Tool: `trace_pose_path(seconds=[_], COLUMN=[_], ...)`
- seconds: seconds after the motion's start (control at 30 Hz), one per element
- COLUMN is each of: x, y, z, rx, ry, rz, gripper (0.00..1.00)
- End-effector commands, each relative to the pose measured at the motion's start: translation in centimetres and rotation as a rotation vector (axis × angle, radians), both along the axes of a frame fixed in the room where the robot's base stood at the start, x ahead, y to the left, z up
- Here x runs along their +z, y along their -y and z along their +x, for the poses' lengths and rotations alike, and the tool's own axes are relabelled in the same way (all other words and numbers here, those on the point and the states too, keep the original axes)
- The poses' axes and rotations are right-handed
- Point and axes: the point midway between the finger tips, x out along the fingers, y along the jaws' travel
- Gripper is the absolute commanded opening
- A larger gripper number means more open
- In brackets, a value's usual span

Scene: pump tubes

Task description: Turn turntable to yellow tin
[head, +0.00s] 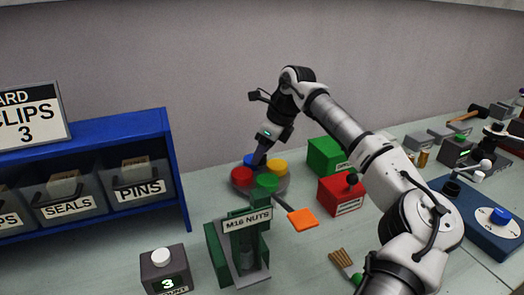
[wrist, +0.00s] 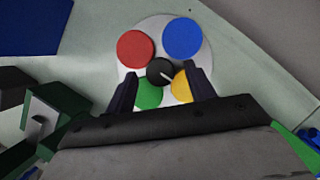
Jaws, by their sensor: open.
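The turntable (wrist: 153,28) is a pale round plate carrying red (wrist: 135,49), blue (wrist: 183,39), green (wrist: 150,93) and yellow (wrist: 181,88) tins around a black central knob (wrist: 160,72) with a white pointer line. The line slants down-right toward the yellow tin in the wrist view. My gripper (wrist: 161,82) is open, its fingers apart on either side of the knob and above the plate; contact cannot be told. In the head view, my gripper (head: 260,158) points down over the turntable (head: 281,188), hiding the knob. The yellow tin (head: 278,167) is on the right side there.
An M16 nuts dispenser (head: 247,221) stands in front of the turntable, with an orange plate (head: 302,219) beside it. Green (head: 324,155) and red (head: 340,194) boxes are to the right. A blue shelf (head: 110,128) with bins stands left. A counter (head: 163,270) reads 3.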

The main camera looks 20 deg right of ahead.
Motion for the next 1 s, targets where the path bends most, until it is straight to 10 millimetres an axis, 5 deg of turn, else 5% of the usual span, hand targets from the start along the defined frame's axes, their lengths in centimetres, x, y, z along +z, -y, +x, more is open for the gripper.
trace_pose_path(seconds=[0.4, 0.8, 1.0], x=[-0.79, -0.75, -0.76], y=[-0.25, -0.26, -0.26], z=[0.22, 0.2, 0.2], rx=[0.0, 0.0, -0.002], ry=[0.0, 0.0, -0.001], rz=[0.0, 0.0, 0.001], gripper=[0.53, 0.01, 0.0])
